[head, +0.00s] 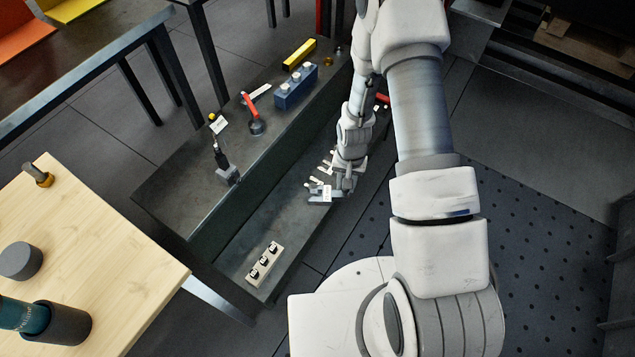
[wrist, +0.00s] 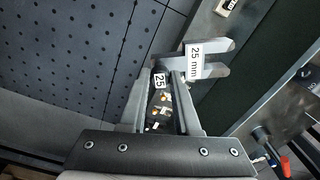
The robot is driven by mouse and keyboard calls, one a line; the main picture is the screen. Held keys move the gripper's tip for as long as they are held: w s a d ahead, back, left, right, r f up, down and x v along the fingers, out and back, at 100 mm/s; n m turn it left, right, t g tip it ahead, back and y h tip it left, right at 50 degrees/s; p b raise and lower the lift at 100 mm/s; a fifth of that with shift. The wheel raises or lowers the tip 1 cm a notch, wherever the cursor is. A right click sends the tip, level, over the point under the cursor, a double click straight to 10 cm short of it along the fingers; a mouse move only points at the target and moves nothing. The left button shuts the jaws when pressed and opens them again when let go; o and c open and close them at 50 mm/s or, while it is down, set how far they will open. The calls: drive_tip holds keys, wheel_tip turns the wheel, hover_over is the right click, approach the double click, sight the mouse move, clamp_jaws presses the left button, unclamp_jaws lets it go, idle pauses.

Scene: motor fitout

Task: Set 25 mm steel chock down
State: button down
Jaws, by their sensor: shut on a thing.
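My gripper (head: 345,183) is shut on the 25 mm steel chock (head: 318,198). The chock is a grey forked plate with a white label, and in the wrist view its two prongs (wrist: 216,70) point right. A "25" tag shows between my fingertips (wrist: 163,82), where my gripper holds the chock's dark stem. In the head view the chock shows over the lower ledge (head: 285,226) of the dark steel bench. I cannot tell whether it touches the ledge. Part of the chock is hidden by my gripper.
A pale block with several black pieces (head: 264,263) sits at the ledge's near end. Small pale pieces lie beside my gripper. The upper bench top (head: 180,185) holds another labelled tool (head: 224,165), a red-handled item (head: 252,115), and a blue block (head: 296,88). A wooden table (head: 100,250) stands left.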

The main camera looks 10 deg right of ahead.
wheel_tip(320, 180, down, 22)
drive_tip(key=w+a+m+b, duration=0.2)
drive_tip(key=m+b, duration=0.4)
drive_tip(key=b, duration=1)
hover_over(304, 225)
wheel_tip(304, 225, down, 7)
drive_tip(key=shift+w+d+f+b, duration=0.15)
drive_tip(key=shift+f+b, duration=1)
drive_tip(key=shift+f, duration=0.9)
drive_tip(key=shift+f, duration=0.15)
drive_tip(key=c, duration=0.6)
unclamp_jaws()
drive_tip(key=shift+c, duration=0.2)
